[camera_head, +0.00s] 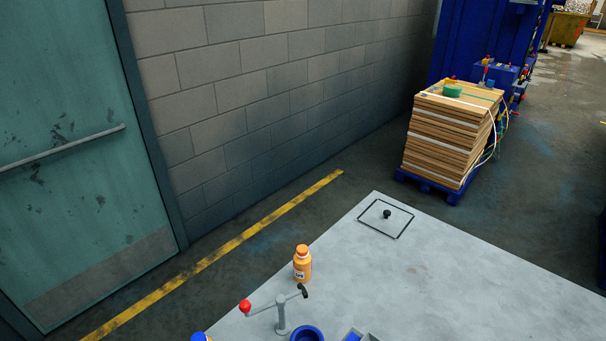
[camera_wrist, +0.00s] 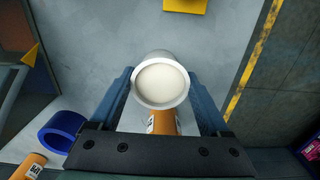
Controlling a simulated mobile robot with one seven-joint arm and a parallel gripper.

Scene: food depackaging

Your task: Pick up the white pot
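The white pot (camera_wrist: 162,82) is in the wrist view, its round cream-coloured face turned toward the camera. My gripper (camera_wrist: 160,80) has one blue finger on each side of it, with the fingertips beside its walls. I cannot tell whether the fingers press on the pot or whether it rests on the grey surface. The pot's far side is hidden. Neither the pot nor my gripper shows in the head view.
An orange bottle (camera_wrist: 164,122) shows just below the pot, between the fingers. A blue ring-shaped object (camera_wrist: 45,133) and another orange bottle (camera_wrist: 28,167) lie at left. In the head view, a grey table (camera_head: 440,285) has a clear right side; a red-knobbed stand (camera_head: 281,315) is near its front.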

